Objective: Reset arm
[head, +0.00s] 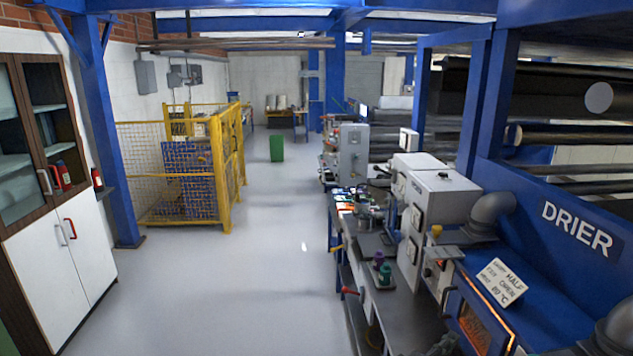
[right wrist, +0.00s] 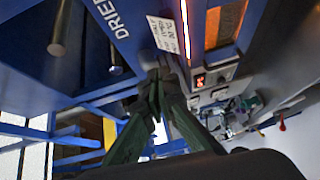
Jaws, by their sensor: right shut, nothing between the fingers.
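My right gripper (right wrist: 158,82) shows in the right wrist view. Its two dark green fingers come together at the tips with nothing held between them. Behind the fingertips in that view is the blue drier (right wrist: 112,40) with its white handwritten card (right wrist: 160,32) and a lit orange slot. The gripper appears apart from the drier, but the exact gap is hard to tell. In the head view the right gripper cannot be made out clearly. My left gripper is not in view.
In the head view the drier (head: 577,229) and a workbench (head: 375,247) line the right side. The middle floor (head: 250,285) is clear.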

